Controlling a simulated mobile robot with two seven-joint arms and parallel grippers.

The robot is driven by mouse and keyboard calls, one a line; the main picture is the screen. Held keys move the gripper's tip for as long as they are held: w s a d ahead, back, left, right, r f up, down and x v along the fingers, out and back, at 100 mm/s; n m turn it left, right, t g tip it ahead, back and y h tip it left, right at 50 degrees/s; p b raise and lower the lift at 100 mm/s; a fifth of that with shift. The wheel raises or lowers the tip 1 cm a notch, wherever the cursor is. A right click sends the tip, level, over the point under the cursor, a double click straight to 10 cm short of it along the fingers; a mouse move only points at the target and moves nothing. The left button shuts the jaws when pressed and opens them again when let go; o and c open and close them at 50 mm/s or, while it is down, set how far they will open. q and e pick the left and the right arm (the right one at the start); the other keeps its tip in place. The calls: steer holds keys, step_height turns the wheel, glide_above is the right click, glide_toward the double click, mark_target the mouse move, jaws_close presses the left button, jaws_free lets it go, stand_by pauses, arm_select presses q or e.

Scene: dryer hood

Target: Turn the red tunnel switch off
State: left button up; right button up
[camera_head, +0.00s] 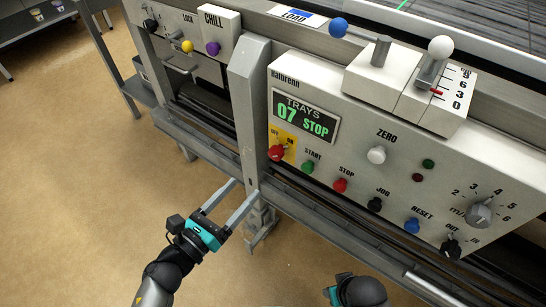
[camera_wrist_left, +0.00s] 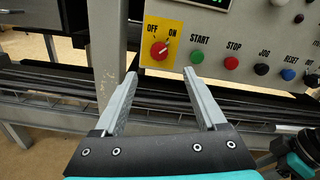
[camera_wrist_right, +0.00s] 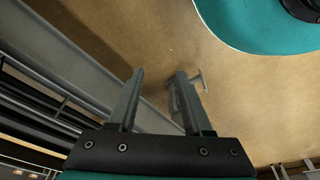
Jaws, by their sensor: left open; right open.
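The red tunnel switch (camera_head: 277,153) is a red rotary knob on a yellow plate at the lower left of the control panel. In the left wrist view the red switch (camera_wrist_left: 159,48) sits between the words OFF and ON, and its white pointer line tilts up to the right toward ON. My left gripper (camera_head: 243,198) is open and empty, below and to the left of the switch and apart from it. In the left wrist view its fingers (camera_wrist_left: 163,88) point up toward the yellow plate. My right gripper (camera_wrist_right: 160,85) is open and empty over the floor.
The panel carries a green START button (camera_head: 307,167), a red STOP button (camera_head: 340,185), black JOG and blue RESET buttons and a display (camera_head: 304,115) reading "07 STOP". A grey upright post (camera_head: 249,110) stands just left of the switch. A rail (camera_head: 330,215) runs below the panel.

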mark_target(273, 156)
arm_select(q)
steer(key=b+x, duration=0.1)
steer(key=x, duration=1)
steer(key=shift+w+d, duration=0.1)
steer(key=shift+w, duration=0.15)
steer(key=shift+b+x, duration=0.3)
steer(key=shift+x, duration=0.45)
arm_select(e)
steer(key=shift+w+a+r+t, duration=0.1)
steer(key=shift+w+r+t, duration=0.05)
steer(key=shift+w+r, duration=0.55)
steer(key=shift+w+a+r+t, duration=0.15)
steer(key=shift+w+r, duration=0.2)
steer(key=shift+r, duration=0.5)
arm_select(q)
jaws_close()
